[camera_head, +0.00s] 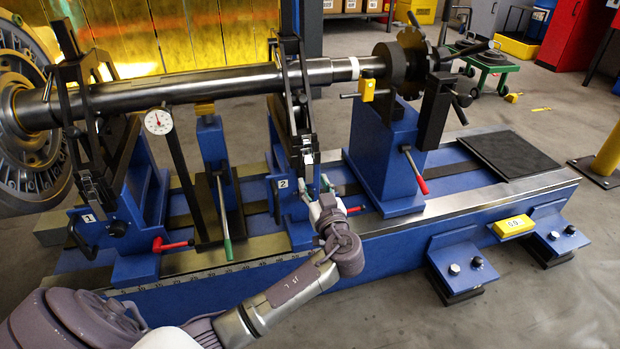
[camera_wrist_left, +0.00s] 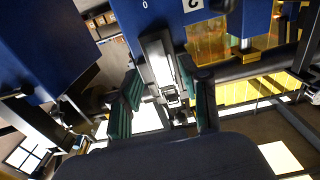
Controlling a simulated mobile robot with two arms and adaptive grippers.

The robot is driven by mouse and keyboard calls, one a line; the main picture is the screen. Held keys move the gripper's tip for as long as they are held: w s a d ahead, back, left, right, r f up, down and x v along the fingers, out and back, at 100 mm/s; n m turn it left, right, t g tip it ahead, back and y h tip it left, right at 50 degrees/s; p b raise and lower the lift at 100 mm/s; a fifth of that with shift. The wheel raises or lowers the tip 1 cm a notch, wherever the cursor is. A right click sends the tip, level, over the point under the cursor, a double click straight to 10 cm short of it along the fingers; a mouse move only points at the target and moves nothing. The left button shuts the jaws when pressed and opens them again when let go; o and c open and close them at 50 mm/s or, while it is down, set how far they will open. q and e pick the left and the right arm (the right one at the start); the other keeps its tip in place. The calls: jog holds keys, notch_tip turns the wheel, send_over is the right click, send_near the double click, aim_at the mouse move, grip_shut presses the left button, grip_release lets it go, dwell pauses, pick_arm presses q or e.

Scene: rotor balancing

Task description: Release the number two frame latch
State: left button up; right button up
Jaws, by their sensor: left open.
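The number two frame (camera_head: 290,100) is a dark upright around the shaft, with a white label "2" (camera_head: 283,184) on its blue base. Its latch (camera_head: 307,152) is a metal clasp on the front of the frame, low down. My left gripper (camera_head: 318,187) is open just below and in front of this latch. In the left wrist view, the latch (camera_wrist_left: 158,62) shows between the two green-padded fingers (camera_wrist_left: 162,82), with no clear contact. I cannot tell whether the latch is fastened. My right gripper is not in view.
The long steel shaft (camera_head: 220,84) runs above the blue bench. The number one frame (camera_head: 78,120), a dial gauge (camera_head: 158,121) and a green-handled lever (camera_head: 224,220) stand left. A red-handled lever (camera_head: 416,172) is on the blue pedestal at right. Floor in front is clear.

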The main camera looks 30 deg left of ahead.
aim_at(310, 175)
pick_arm(q)
jog(key=shift+b+x, duration=0.4)
jog(key=shift+x, duration=1.95)
grip_shut()
